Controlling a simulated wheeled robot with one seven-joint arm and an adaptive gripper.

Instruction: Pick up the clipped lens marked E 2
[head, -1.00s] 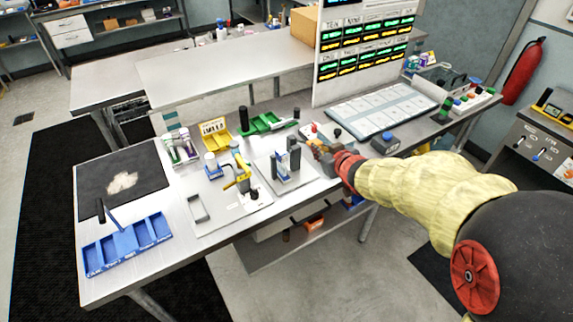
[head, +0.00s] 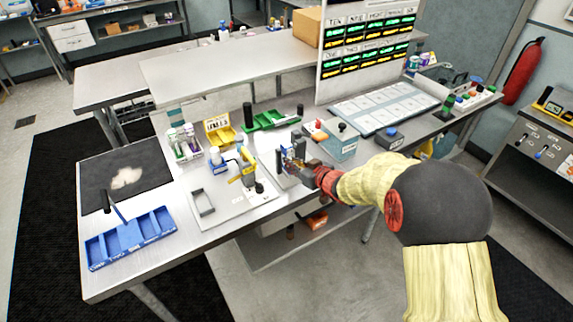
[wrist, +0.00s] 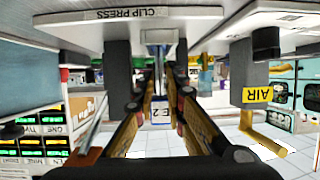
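The clipped lens marked E 2 (wrist: 160,111) is a small pale block with a blue border, and its lettering reads upside down in the wrist view. It stands at the clip press (wrist: 150,15), below a pale metal shaft in that picture. My gripper (wrist: 158,95) is open, with one finger on each side of the lens and a visible gap beside it. In the head view my gripper (head: 289,164) is at the press on the middle of the bench. The lens cannot be made out there, as the press and my fingers cover it.
Left of the press stands a fixture with a yellow nozzle (head: 248,171); the wrist view shows an AIR label (wrist: 257,95). A blue divided tray (head: 130,238) lies front left.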

